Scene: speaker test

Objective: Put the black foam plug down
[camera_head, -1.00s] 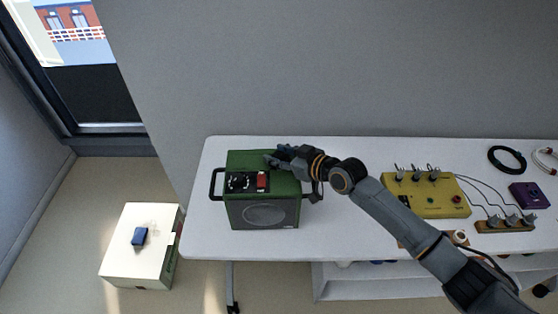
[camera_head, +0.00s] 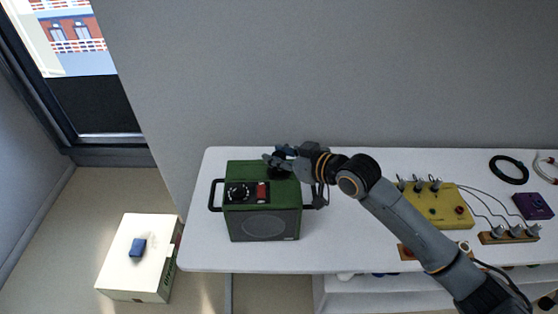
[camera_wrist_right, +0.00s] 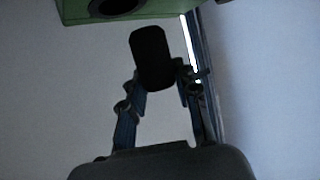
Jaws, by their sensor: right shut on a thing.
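My right gripper (camera_head: 277,160) is shut on the black foam plug, seen in the right wrist view (camera_wrist_right: 151,58) as a dark rounded block between the fingertips (camera_wrist_right: 158,78). In the head view the plug (camera_head: 279,172) is a small dark shape under the fingers, over the back right of the green speaker box's top. The green speaker box (camera_head: 234,170) stands upright on the white table, with a round grille in front. In the wrist view the box (camera_wrist_right: 75,12) shows a dark round opening at the top edge. My left gripper is out of view.
The white table (camera_head: 345,235) is clear just right of the box. Further right are a yellow device (camera_head: 425,208), a wooden strip with knobs (camera_head: 508,236), a purple box (camera_head: 532,206) and a black cable coil (camera_head: 508,170). A white carton (camera_head: 120,260) bearing a blue block (camera_head: 138,247) stands at left.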

